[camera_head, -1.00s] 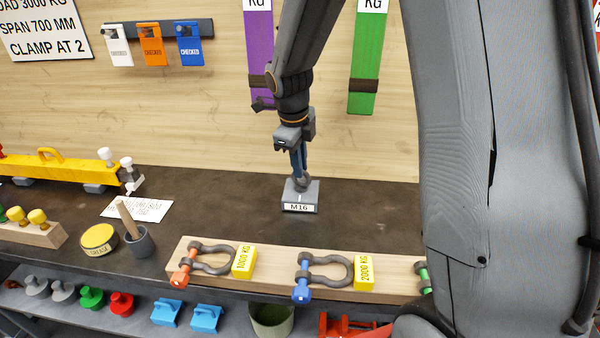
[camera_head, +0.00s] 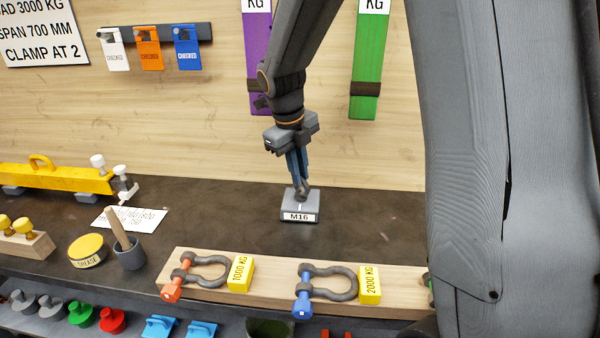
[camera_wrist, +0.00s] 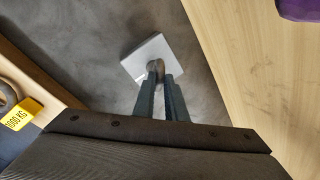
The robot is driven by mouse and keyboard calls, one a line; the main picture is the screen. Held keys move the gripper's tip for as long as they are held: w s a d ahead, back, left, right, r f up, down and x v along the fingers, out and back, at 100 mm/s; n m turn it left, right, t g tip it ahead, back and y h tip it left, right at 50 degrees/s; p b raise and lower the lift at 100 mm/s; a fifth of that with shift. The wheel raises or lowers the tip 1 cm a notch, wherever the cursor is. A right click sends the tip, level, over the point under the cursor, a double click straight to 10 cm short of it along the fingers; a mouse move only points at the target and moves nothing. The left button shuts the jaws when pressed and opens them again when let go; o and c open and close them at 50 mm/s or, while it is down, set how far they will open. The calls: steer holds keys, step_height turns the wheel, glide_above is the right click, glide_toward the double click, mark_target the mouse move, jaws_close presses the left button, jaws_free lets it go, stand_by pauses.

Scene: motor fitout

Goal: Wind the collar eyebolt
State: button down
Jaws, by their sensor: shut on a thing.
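The collar eyebolt (camera_head: 301,190) is a dark grey ring standing on a small grey block (camera_head: 299,206) labelled M16 on the dark bench. My gripper (camera_head: 300,188) points down from above and is shut on the eyebolt's ring. In the wrist view the fingertips (camera_wrist: 160,78) sit on either side of the eyebolt (camera_wrist: 155,66), over the pale square block (camera_wrist: 146,50). The fingers hide part of the ring, and I cannot tell how far its collar is from the block.
A wooden rack (camera_head: 268,290) with shackles tagged 1000 KG and 2000 KG lies in front. A brush pot (camera_head: 130,254), grease tin (camera_head: 87,251) and yellow beam (camera_head: 60,178) stand left. A green sling (camera_head: 366,70) hangs behind. Bench around the block is clear.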

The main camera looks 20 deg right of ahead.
steer(key=shift+w+r, duration=0.1)
steer(key=shift+r, duration=0.1)
steer(key=c, duration=1.8)
jaws_free()
steer(key=shift+f, duration=0.1)
step_height(320, 180, up, 8)
steer(key=a+b, duration=0.1)
steer(key=shift+s+f, duration=0.15)
steer(key=shift+s, duration=0.25)
steer(key=shift+a, duration=0.1)
